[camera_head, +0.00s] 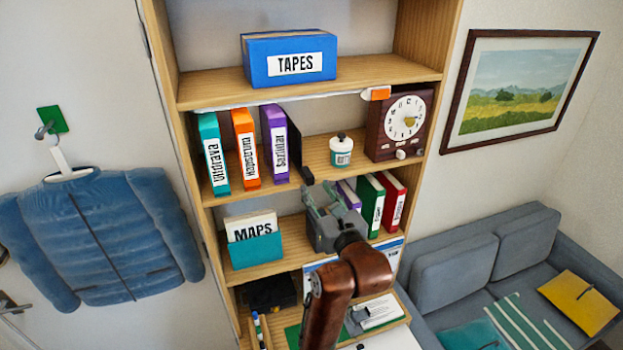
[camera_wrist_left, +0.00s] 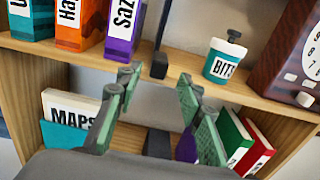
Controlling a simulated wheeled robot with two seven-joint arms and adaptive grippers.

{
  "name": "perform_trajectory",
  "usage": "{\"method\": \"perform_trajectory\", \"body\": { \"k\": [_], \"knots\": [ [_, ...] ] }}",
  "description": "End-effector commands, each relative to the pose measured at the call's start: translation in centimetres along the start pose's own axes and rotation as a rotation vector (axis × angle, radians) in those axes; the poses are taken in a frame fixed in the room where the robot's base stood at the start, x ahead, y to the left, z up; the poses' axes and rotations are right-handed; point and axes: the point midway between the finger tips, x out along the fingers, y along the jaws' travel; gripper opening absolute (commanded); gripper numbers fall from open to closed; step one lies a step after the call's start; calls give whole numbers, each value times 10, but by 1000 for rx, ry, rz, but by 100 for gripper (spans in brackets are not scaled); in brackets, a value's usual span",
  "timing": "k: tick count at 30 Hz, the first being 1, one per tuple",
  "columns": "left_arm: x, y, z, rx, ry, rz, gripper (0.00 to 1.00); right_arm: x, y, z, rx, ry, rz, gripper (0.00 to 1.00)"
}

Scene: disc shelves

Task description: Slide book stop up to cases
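On the middle shelf, teal (camera_head: 214,153), orange (camera_head: 246,149) and purple (camera_head: 275,144) cases stand upright in a row at the left. A dark upright book stop (camera_head: 294,143) stands just right of the purple case. In the left wrist view the book stop (camera_wrist_left: 160,64) shows its dark foot, with a small gap to the purple case (camera_wrist_left: 122,35). My left gripper (camera_head: 319,184) is open and empty, in front of the shelves and below the book stop. Its two green-grey fingers (camera_wrist_left: 158,82) are spread apart. My right gripper is not in view.
A white jar (camera_head: 341,153) and a brown clock (camera_head: 399,123) stand right of the book stop, with bare shelf between. Below are a MAPS holder (camera_head: 256,250), green (camera_head: 373,203) and red (camera_head: 393,202) cases, and another dark block (camera_wrist_left: 157,143). The upper shelf holds a TAPES box (camera_head: 289,57).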

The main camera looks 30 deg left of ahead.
Motion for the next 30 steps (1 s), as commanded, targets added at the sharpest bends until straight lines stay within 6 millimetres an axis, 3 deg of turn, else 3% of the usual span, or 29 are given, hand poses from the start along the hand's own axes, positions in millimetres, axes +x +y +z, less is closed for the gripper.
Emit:
{"method": "perform_trajectory", "body": {
  "k": [3,9,20,30],
  "knots": [
    [21,1,3,4,-1,4,35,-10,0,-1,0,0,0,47],
    [43,0,2,3,-2,3,35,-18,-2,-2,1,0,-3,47],
    [49,0,0,1,-1,2,35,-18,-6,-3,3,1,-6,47],
    [49,0,0,1,-1,2,12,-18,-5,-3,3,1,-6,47]
  ]
}}
